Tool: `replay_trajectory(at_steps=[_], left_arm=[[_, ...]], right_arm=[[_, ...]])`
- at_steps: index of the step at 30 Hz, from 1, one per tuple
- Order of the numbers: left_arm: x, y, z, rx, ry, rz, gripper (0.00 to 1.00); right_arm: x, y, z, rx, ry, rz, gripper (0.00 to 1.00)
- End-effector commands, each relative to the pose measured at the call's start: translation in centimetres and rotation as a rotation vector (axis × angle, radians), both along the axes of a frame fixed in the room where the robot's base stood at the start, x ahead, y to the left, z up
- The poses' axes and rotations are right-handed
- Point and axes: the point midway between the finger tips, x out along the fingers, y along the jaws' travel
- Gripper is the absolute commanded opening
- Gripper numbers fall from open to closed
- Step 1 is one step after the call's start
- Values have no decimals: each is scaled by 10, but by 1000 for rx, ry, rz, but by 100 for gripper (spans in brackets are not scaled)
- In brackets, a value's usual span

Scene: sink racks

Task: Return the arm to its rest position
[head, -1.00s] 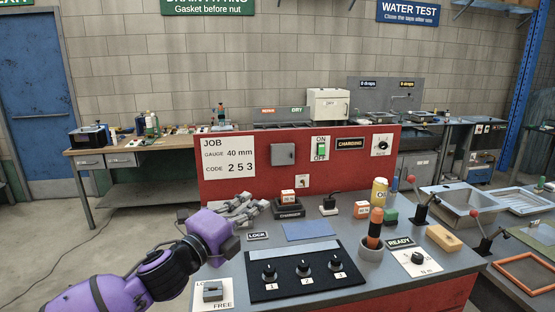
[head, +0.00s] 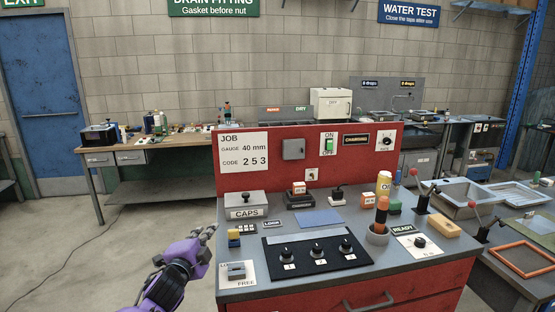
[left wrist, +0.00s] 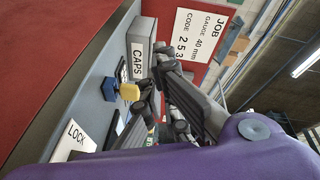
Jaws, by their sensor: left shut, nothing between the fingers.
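My left gripper (head: 209,233) is dark grey, at the end of my purple left arm. In the head view it is beside the left edge of the grey-topped workbench (head: 345,225), near the CAPS box (head: 244,213). It looks empty, with its fingers close together. In the left wrist view the gripper (left wrist: 153,72) is seen from behind, with the CAPS box (left wrist: 137,48) and a small blue and yellow item (left wrist: 129,91) beyond it. My right gripper is not in view.
The red back panel (head: 232,177) carries a JOB sheet and an ON/OFF switch. A black panel with three knobs (head: 316,254) and a lock block (head: 236,271) are on the bench.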

Motion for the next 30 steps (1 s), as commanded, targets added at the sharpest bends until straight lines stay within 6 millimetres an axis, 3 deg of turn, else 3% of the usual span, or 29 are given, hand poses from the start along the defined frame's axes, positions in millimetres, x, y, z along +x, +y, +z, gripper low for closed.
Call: replay_trajectory(at_steps=[1, 5, 14, 23, 26, 30], left_arm=[[-1, 11, -27, -42, 45, 40, 0], [-8, 33, -89, -127, 143, 125, 0], [-14, 33, -114, -790, 298, 239, 0], [-125, 21, -219, -861, 439, 294, 0], [-180, 16, -256, -884, 495, 324, 0], [-275, 6, -301, -930, 582, 380, 0]], right_arm=[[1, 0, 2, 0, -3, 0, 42], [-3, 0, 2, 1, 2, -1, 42], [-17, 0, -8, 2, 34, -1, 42], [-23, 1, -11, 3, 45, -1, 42], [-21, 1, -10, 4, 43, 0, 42], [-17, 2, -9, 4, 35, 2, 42]])
